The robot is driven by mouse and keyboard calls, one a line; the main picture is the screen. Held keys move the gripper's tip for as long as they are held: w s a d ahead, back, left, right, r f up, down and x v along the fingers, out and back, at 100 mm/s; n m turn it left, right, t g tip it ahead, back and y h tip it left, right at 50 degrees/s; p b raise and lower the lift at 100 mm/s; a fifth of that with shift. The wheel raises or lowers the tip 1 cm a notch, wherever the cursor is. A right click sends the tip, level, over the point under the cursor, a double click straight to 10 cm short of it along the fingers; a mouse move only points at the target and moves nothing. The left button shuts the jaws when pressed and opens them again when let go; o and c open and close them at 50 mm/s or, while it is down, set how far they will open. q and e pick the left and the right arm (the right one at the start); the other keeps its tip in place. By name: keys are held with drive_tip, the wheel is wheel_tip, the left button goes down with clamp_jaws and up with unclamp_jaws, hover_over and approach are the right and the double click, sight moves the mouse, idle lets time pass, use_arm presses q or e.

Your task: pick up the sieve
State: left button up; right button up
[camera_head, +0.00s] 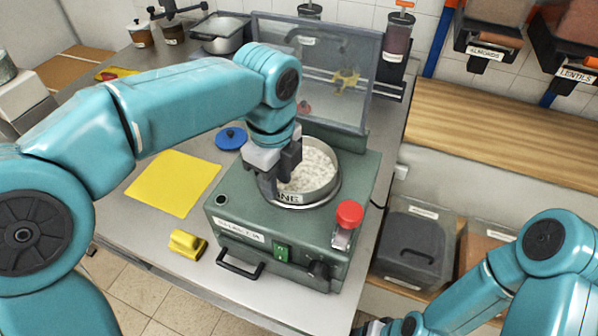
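The sieve (322,190) is a round metal ring with white, lumpy contents and a label on its front that ends in "NE". It sits on top of a green machine (345,262). My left gripper (279,183) points down at the sieve's left rim, with one finger outside the ring and the other by its inner side. I cannot tell whether the fingers press on the rim. My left gripper hides the sieve's left edge. My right arm is at the lower right, and a dark bit of its gripper (374,328) shows at the bottom edge.
A clear raised guard (325,70) stands behind the sieve. A red knob (349,213) is at its front right. Bins (412,250) stand below at right.

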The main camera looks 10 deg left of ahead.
use_arm(q)
wheel_tip(320, 180, down, 2)
drive_tip(key=shift+s, duration=0.1)
clamp_jaws()
drive_tip(key=shift+r, duration=0.1)
idle(1.3)
